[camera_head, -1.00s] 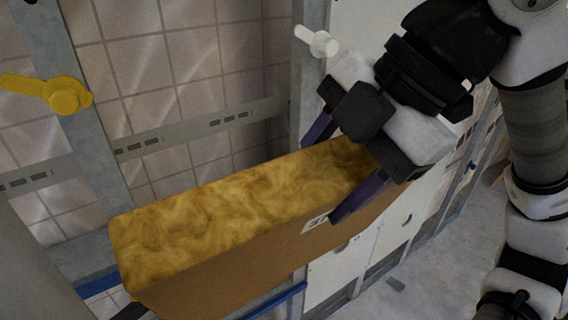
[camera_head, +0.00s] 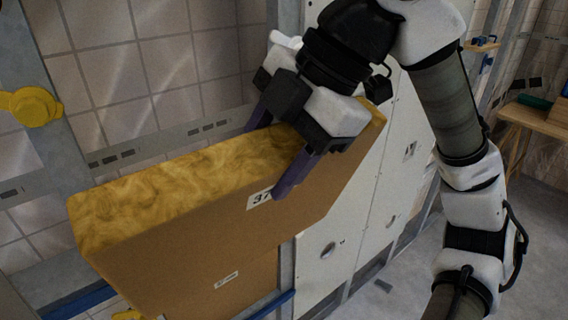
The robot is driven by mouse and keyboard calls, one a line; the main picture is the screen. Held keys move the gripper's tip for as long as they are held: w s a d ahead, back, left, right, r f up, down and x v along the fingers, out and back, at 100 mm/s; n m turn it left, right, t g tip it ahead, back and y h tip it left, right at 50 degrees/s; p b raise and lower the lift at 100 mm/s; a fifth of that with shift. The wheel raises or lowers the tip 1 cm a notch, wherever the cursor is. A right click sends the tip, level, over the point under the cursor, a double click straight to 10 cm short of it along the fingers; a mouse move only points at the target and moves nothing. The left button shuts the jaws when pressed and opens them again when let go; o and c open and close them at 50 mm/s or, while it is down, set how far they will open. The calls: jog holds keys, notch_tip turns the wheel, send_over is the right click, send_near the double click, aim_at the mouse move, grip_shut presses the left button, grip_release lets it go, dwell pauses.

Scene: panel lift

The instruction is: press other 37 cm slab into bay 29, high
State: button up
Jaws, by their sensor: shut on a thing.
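The slab (camera_head: 190,235) is a thick block with a brown paper-like face and a yellow fibrous top edge. A white label with a partly hidden number starting with 3 sits near its upper edge, and a smaller label sits lower down. My gripper (camera_head: 268,158) is shut on the slab, one purple finger on the front face and the other behind the top edge. The slab is held tilted in front of an open bay (camera_head: 170,60) between metal studs, with a tiled wall behind. I cannot read a bay number.
A metal stud (camera_head: 75,150) with a yellow knob (camera_head: 32,107) stands at the left. A slotted rail (camera_head: 200,132) crosses the bay. White panels (camera_head: 375,190) close the wall to the right. A blue-edged ledge (camera_head: 75,302) lies low. A wooden table (camera_head: 518,118) stands at the far right.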

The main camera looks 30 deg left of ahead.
jog(key=w+a, duration=0.3)
jog(key=a, duration=0.4)
jog(key=w+a+p, duration=0.1)
jog(key=w+a, duration=0.2)
jog(key=a, duration=0.5)
jog(key=shift+w+f, duration=0.15)
jog(key=shift+f, duration=0.15)
dwell(0.5)
jog(key=shift+a, duration=0.15)
jog(key=shift+f, duration=0.15)
jog(key=o, duration=1.5)
